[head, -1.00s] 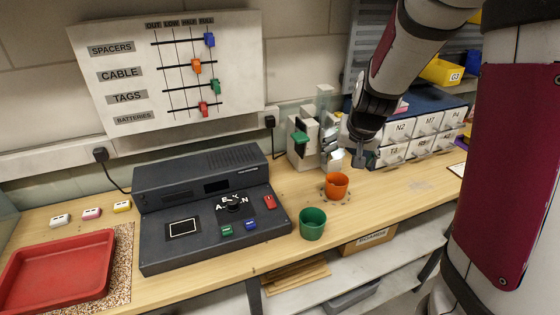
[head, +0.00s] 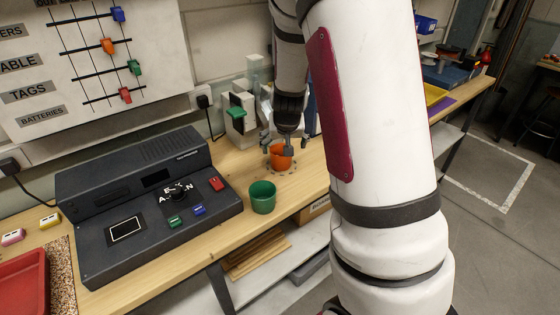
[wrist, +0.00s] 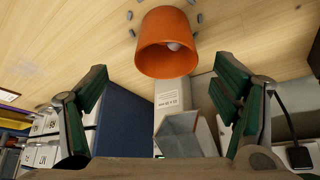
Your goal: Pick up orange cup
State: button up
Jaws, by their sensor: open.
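The orange cup (head: 281,160) stands upright on the wooden bench, and my gripper (head: 277,147) is right above and around its upper part in the head view. In the wrist view the orange cup (wrist: 166,45) is seen at the top centre, ahead of my gripper (wrist: 165,95). Its green-padded fingers are spread wide, with nothing between them but open space below the cup. Something small and pale shows inside the cup. I cannot tell in the head view whether a finger touches the cup.
A green cup (head: 262,196) stands nearer the bench's front edge. A dark console (head: 150,200) with coloured buttons is to the left. A pale device with a green part (head: 239,116) stands behind the cups. Small grey pieces lie around the orange cup.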

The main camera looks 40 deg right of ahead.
aim_at(281, 148)
jog(key=shift+w+a+x, duration=0.1)
jog(key=shift+w+x, duration=0.05)
jog(key=shift+x, duration=1.15)
jog(key=shift+w+a+x, duration=0.1)
jog(key=shift+a+x, duration=0.05)
jog(key=shift+x, duration=1.15)
jog(key=shift+r, duration=0.1)
jog(key=c, duration=1.4)
jog(key=shift+r, duration=0.35)
jog(key=shift+r+p, duration=0.4)
jog(key=shift+p, duration=0.05)
jog(key=shift+s, duration=0.5)
